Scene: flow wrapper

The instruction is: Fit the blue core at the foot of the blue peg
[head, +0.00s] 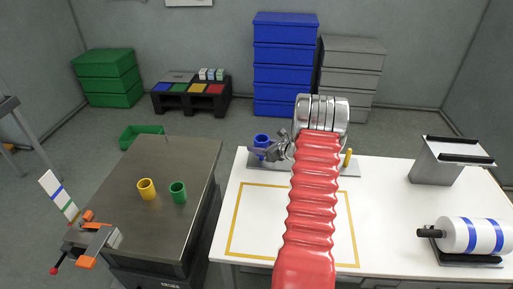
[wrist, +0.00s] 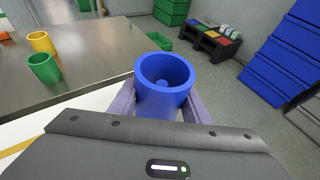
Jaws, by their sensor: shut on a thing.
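The blue core (head: 262,139) is a short open tube at the left end of a grey base plate (head: 352,170) on the white table. My gripper (head: 264,153) is shut on it, one finger on each side. In the wrist view the blue core (wrist: 162,100) shows from above, mouth up. The peg's foot is hidden, and I cannot tell whether the core touches the plate. A yellow peg (head: 348,157) stands at the plate's right end.
A yellow core (head: 146,189) and a green core (head: 178,192) stand on the steel table (head: 160,240) at left. A blue-striped white roll (head: 470,236) and a grey stand (head: 445,165) are at right. The yellow-outlined area (head: 255,225) is clear apart from my arm above it.

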